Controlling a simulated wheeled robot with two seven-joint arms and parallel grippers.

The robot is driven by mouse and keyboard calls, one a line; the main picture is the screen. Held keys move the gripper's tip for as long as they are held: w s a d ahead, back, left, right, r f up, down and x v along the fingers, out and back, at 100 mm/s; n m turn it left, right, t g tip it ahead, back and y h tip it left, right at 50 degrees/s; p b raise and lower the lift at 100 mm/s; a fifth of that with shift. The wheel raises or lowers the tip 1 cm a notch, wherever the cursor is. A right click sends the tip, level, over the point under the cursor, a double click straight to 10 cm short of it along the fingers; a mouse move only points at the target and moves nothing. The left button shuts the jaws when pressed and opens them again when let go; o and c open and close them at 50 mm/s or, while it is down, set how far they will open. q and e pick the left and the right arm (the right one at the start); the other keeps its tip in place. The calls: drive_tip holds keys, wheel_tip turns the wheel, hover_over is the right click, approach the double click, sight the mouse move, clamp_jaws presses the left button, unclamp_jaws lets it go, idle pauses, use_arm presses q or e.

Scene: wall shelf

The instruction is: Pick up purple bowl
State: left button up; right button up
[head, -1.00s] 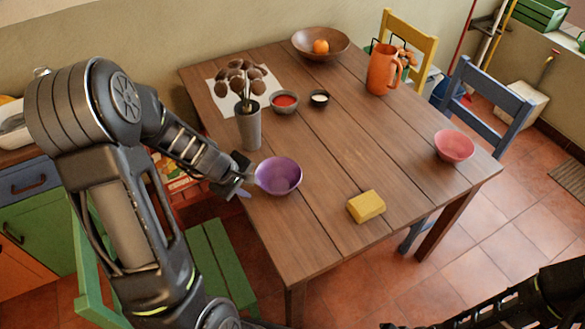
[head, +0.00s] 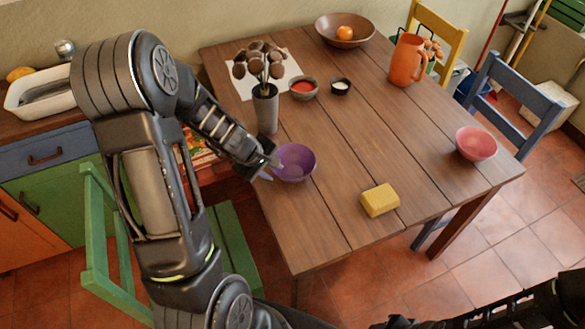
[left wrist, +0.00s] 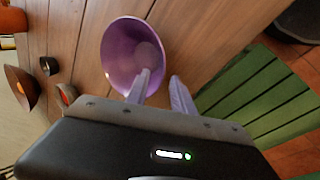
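The purple bowl (head: 294,163) stands on the wooden table (head: 350,233) near its left edge. In the left wrist view the bowl (left wrist: 120,50) shows with its opening toward the camera. My left gripper (head: 268,169) is at the bowl's left side. Its two pale fingers (left wrist: 161,78) are apart in the left wrist view. One finger overlaps the bowl and the other lies outside its rim. Whether either touches the bowl I cannot tell. My right arm (head: 500,310) enters at the lower right, and its fingers do not show.
A grey vase (head: 266,110) with dark flowers stands behind the bowl. A yellow sponge (head: 380,200) and a pink bowl (head: 477,143) are to the right. A green chair (head: 232,255) stands at the table's left side. The table's middle is clear.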

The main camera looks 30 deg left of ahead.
sight(292, 167)
use_arm(q)
drive_tip(key=b+x, duration=0.1)
drive_tip(key=x, duration=0.4)
drive_tip(key=shift+w+f, duration=0.1)
drive_tip(key=shift+w, duration=0.05)
idle(0.5)
clamp_jaws()
idle(1.3)
